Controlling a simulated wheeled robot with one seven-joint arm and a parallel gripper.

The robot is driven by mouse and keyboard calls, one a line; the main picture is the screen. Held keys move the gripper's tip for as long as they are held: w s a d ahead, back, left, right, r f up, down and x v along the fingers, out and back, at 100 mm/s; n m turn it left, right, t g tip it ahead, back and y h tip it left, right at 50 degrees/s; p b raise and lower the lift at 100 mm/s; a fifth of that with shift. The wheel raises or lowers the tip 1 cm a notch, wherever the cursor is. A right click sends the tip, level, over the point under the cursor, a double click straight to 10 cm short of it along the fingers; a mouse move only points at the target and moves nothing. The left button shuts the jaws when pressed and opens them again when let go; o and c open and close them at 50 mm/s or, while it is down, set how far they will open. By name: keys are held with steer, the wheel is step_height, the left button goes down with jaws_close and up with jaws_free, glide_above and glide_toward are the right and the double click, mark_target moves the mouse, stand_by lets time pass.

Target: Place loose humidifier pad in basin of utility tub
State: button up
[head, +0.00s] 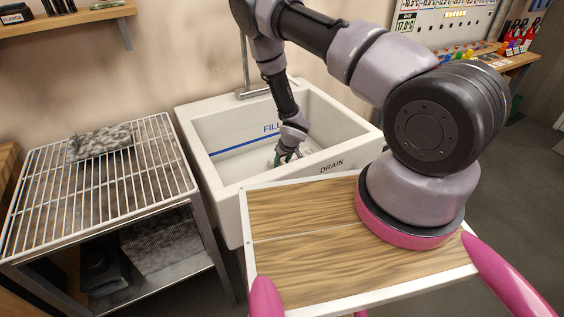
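The white utility tub (222,172) stands in the middle, with a blue line and the word FILL inside its back wall and DRAIN on its front rim. My gripper (283,160) points down inside the basin, small and partly hidden by the tub's front rim. I cannot tell whether its fingers are apart or hold anything. A grey speckled pad (100,141) lies on the wire rack (150,178) at the left, apart from my gripper. A larger grey speckled block (160,243) sits on the shelf below. Much of the basin floor is hidden.
The wire rack stands close to the tub's left side. A dark object (103,268) is on its lower shelf. A wooden wall shelf (70,17) hangs at upper left. A workbench with coloured items (468,55) is at upper right. Open floor (510,165) lies at the right.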

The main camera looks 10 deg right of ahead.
steer(key=shift+r, duration=0.1)
steer(key=s+d+r+m+t, duration=0.1)
steer(key=d+r+m, duration=0.15)
steer(key=r, duration=1.25)
steer(key=s+d+r+m+h, duration=0.1)
steer(key=d+r, duration=0.2)
steer(key=r, duration=1.1)
steer(key=s+d+r+m+t, duration=0.1)
steer(key=s+d+r+m, duration=0.1)
steer(key=r, duration=1.3)
steer(key=s+r+m+t+y, duration=0.1)
steer(key=s+r+m, duration=0.1)
steer(key=s+r, duration=1.8)
steer(key=s, duration=0.3)
steer(key=shift+s+d+r+y, duration=0.15)
steer(key=shift+d+r+y, duration=0.1)
steer(key=shift+y, duration=0.05)
